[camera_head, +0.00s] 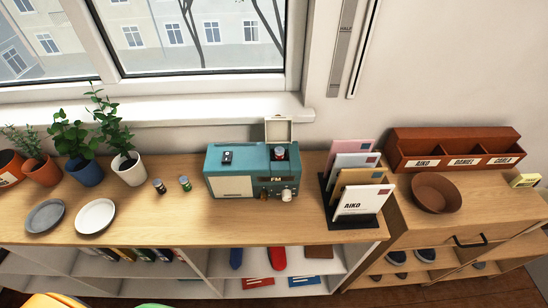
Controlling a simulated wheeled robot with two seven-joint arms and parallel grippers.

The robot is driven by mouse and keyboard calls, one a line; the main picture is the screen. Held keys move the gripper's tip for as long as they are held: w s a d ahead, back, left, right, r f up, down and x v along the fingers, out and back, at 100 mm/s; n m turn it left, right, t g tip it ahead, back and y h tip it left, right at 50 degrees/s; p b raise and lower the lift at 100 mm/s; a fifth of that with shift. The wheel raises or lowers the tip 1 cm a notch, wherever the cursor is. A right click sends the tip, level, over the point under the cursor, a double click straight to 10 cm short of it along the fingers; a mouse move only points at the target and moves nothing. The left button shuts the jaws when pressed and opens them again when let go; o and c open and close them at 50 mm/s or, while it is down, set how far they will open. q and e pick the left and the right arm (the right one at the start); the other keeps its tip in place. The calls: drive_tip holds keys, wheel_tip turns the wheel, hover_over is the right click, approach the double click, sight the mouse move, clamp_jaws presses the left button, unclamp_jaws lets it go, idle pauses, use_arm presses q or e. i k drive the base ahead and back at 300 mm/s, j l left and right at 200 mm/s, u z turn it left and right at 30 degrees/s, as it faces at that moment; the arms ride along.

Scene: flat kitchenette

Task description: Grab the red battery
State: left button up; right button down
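A small reddish cylinder (279,153), which looks like the red battery, stands upright in the open top compartment of the teal radio (228,182). Its lower part is hidden by the compartment wall. The radio's cream lid (278,129) is raised behind it. A dark battery (159,186) and a green battery (184,183) stand upright on the wooden counter, left of the radio. Neither of my grippers is in the head view.
Potted plants (128,168) and two plates (95,216) are on the left. A letter rack (350,222) stands right of the radio. A brown bowl (436,193) and labelled sorter (455,149) are farther right. The counter in front of the radio is clear.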

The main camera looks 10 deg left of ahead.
sight(279, 152)
drive_tip(key=i+l+u, duration=0.1)
drive_tip(key=l+u, duration=0.7)
drive_tip(key=l, duration=0.25)
drive_tip(key=l+u, duration=0.4)
drive_tip(key=l, duration=0.15)
